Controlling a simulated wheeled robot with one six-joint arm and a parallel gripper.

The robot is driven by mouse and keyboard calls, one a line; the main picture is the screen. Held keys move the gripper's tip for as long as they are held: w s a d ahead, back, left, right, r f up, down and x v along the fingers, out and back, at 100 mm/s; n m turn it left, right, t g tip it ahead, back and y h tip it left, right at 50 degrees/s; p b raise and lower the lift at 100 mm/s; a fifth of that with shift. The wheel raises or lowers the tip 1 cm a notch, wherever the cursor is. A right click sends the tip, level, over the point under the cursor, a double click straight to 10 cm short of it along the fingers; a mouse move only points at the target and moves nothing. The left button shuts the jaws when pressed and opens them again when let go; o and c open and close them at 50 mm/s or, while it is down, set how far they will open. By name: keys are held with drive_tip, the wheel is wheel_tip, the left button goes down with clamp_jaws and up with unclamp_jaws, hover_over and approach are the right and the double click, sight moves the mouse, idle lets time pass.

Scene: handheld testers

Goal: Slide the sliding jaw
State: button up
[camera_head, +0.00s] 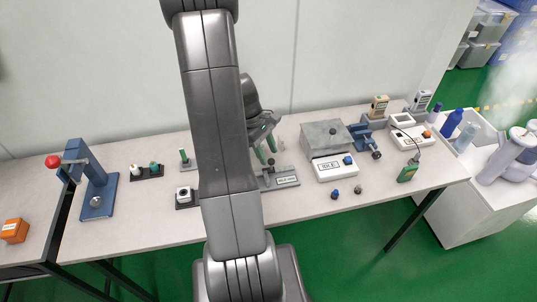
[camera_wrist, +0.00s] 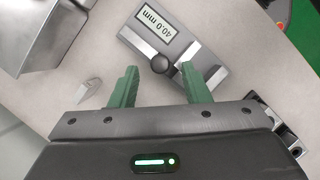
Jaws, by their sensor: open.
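The measuring device with the sliding jaw (camera_wrist: 192,33) is a grey block lying on the table in the wrist view. Its display (camera_wrist: 167,23) reads 40.0 mm. A round dark knob (camera_wrist: 160,64) sits along its near edge, between my fingertips in the picture. A pale metal jaw piece (camera_wrist: 215,77) stands at its right end. The device also shows in the head view (camera_head: 284,181), partly behind my arm. My gripper (camera_wrist: 160,70) is open, its two green fingers apart with nothing held; it also shows in the head view (camera_head: 266,149). Whether a finger touches the knob or jaw cannot be told.
A grey box (camera_head: 327,136) with a display unit and a blue clamp-like device (camera_head: 368,142) stand to the right. A blue press (camera_head: 95,185) with a red knob stands at the left. A small pale pointed piece (camera_wrist: 88,92) lies left of my fingers. Small knobs lie near the front edge.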

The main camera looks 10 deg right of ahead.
drive_tip(key=shift+x, duration=0.85)
clamp_jaws()
drive_tip(key=shift+a, duration=0.3)
unclamp_jaws()
drive_tip(key=shift+r, duration=0.1)
